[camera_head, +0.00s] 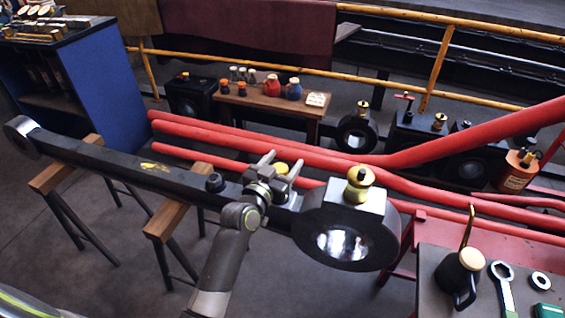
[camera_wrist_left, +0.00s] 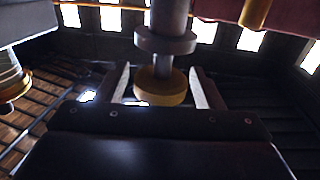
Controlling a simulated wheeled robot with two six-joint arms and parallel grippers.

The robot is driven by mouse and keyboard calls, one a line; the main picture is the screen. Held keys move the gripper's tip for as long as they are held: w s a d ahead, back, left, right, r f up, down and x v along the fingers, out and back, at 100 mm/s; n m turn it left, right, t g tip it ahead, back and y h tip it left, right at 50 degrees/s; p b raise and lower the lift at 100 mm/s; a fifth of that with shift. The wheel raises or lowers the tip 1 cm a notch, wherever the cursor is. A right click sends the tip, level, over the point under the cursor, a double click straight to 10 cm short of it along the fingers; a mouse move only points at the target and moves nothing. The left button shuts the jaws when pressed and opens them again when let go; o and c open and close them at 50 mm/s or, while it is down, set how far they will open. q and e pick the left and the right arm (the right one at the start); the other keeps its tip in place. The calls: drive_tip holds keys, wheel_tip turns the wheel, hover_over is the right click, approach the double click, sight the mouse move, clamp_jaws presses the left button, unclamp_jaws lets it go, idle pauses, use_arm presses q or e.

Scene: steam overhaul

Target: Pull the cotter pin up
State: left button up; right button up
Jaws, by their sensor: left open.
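A dark connecting rod (camera_head: 120,163) lies across wooden-topped trestles, with its large round end at the right. A yellow brass round head (camera_head: 281,168), perhaps the cotter pin's, shows at the rod near that end. My left gripper (camera_head: 280,166) is open, with one finger on each side of this head. In the left wrist view, a brass disc (camera_wrist_left: 161,87) under a grey collar (camera_wrist_left: 165,41) and dark shaft stands between the fingers (camera_wrist_left: 159,86), with gaps at both sides. The pin's lower part is hidden. My right gripper is not seen.
A brass oil cup (camera_head: 359,179) stands on the rod's big end, close right of the gripper. A dark knob (camera_head: 215,183) rises from the rod to the left. Red pipes (camera_head: 300,157) run behind. A bench (camera_head: 430,290) at lower right holds an oil can (camera_head: 461,274) and wrench (camera_head: 503,278).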

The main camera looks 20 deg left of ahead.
use_arm(q)
drive_tip(key=s+a+b, duration=0.3)
drive_tip(key=s, duration=1.4)
drive_tip(key=shift+a, duration=0.15)
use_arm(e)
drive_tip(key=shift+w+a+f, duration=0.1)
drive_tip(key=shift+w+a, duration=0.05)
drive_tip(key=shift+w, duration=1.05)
